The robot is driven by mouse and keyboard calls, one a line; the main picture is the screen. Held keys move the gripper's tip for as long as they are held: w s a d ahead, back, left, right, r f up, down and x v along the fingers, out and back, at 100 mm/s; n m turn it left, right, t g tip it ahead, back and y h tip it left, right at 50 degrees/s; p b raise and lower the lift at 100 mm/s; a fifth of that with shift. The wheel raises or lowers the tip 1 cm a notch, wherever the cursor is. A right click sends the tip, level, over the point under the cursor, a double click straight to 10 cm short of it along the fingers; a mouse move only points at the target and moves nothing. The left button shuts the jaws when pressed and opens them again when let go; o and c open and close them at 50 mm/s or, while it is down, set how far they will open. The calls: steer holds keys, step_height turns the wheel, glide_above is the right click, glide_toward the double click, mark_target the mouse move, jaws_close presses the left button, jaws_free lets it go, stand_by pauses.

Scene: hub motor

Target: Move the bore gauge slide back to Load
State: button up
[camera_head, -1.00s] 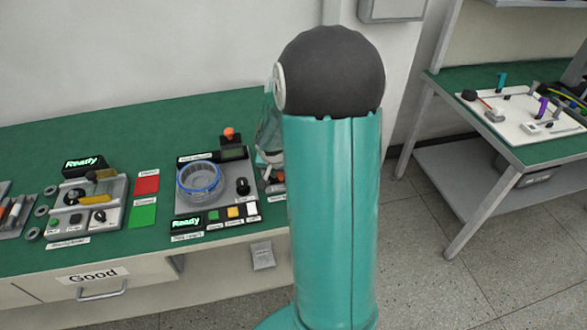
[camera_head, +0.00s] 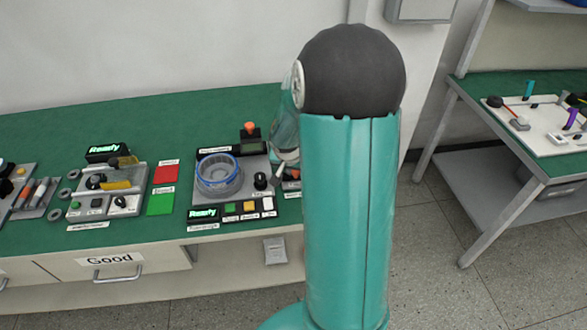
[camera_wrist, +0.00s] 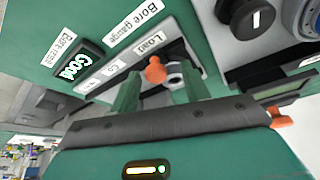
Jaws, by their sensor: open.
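The bore gauge (camera_wrist: 160,50) is in the wrist view, with a "Bore gauge" label and a strip of position labels. Its orange slide knob (camera_wrist: 155,72) sits near the label that seems to read "Load". A pale ring-shaped part is just right of the knob. My gripper (camera_wrist: 159,73) is open, with its two teal fingers on either side of the knob in the picture. I cannot tell whether they touch it. In the head view my arm hides most of the gauge and my gripper.
A small display (camera_wrist: 72,65) reads "Good". A black knob (camera_wrist: 245,15) stands at the upper right of the wrist view. In the head view, a station with a blue-rimmed ring (camera_head: 219,174) is left of my arm on the green bench (camera_head: 60,125).

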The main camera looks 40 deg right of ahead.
steer(key=v, duration=1.3)
steer(key=shift+r, duration=0.4)
steer(key=shift+a, duration=0.1)
steer(key=s+a+r+n+t+y, duration=0.1)
steer(key=s+a+r+n, duration=0.2)
steer(key=a, duration=0.4)
steer(key=s+a+r+n+t+y, duration=0.1)
steer(key=s+a+r+n, duration=0.2)
steer(key=s+a, duration=0.3)
steer(key=s+a+r+n+y, duration=0.1)
steer(key=s+a+r+n, duration=0.3)
steer(key=a, duration=0.5)
steer(key=shift+s+a+n+t+y, duration=0.15)
steer(key=shift+a+n+t+y, duration=0.15)
steer(key=shift+t, duration=0.1)
